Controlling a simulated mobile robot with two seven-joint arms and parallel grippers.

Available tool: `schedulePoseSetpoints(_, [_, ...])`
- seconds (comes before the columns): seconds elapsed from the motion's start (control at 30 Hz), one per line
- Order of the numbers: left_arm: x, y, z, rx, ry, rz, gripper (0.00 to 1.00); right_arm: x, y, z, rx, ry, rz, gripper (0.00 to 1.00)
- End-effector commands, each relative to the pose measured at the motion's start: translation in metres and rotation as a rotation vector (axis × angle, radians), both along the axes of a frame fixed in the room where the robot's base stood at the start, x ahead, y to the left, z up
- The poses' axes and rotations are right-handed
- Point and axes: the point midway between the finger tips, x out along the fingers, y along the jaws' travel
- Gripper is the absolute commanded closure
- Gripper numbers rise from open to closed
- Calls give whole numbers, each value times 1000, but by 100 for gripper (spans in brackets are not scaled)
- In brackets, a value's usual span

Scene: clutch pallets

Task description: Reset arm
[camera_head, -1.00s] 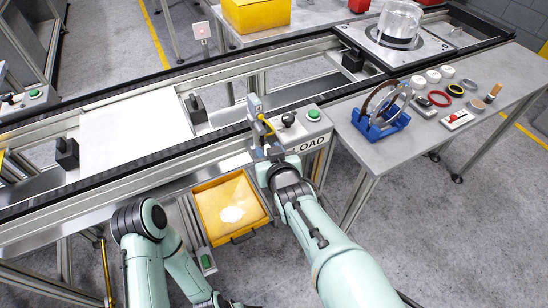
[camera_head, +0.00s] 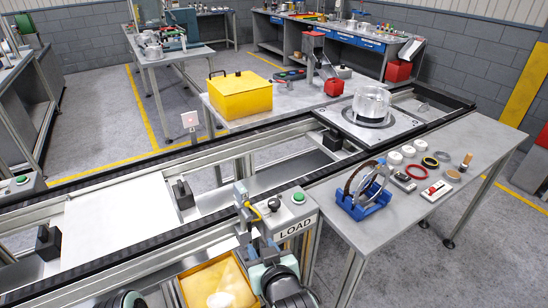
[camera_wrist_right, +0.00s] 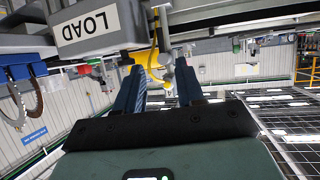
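My right gripper (camera_head: 256,246) is beside the grey LOAD control box (camera_head: 290,217), in front of the conveyor. In the right wrist view, its two dark blue fingers (camera_wrist_right: 159,90) stand apart with a gap between them. A yellow curved part (camera_wrist_right: 150,60) and a grey fitting show beyond the fingertips; I see nothing clearly held. Of my left arm, only a rounded link shows at the bottom edge of the head view; its gripper is out of frame.
A yellow tray (camera_head: 190,290) is below the conveyor, near my right arm. The grey side table (camera_head: 400,215) carries a blue stand (camera_head: 362,207) with rings and several small parts. A clear cylinder (camera_head: 371,103) stands on a conveyor pallet. A yellow box (camera_head: 240,96) sits behind.

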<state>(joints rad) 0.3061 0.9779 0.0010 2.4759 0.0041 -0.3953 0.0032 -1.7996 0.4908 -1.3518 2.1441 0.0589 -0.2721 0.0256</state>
Motion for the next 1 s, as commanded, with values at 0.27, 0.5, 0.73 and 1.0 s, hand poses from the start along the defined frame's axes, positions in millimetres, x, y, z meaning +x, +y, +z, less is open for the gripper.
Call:
schedulePoseSetpoints(0.27, [2,0,9,-1,-2,0,51,10,-31,-57,-86,102,-60,62])
schedulePoseSetpoints(0.5, [5,0,26,0,-3,-1,51,-5,-99,-178,-205,365,-161,62])
schedulePoseSetpoints(0.73, [8,0,41,-1,-5,-1,51,-63,-162,-281,-229,661,-254,62])
schedulePoseSetpoints(1.0, [15,0,60,-2,-9,-3,51,-168,-200,-358,-115,1019,-360,62])
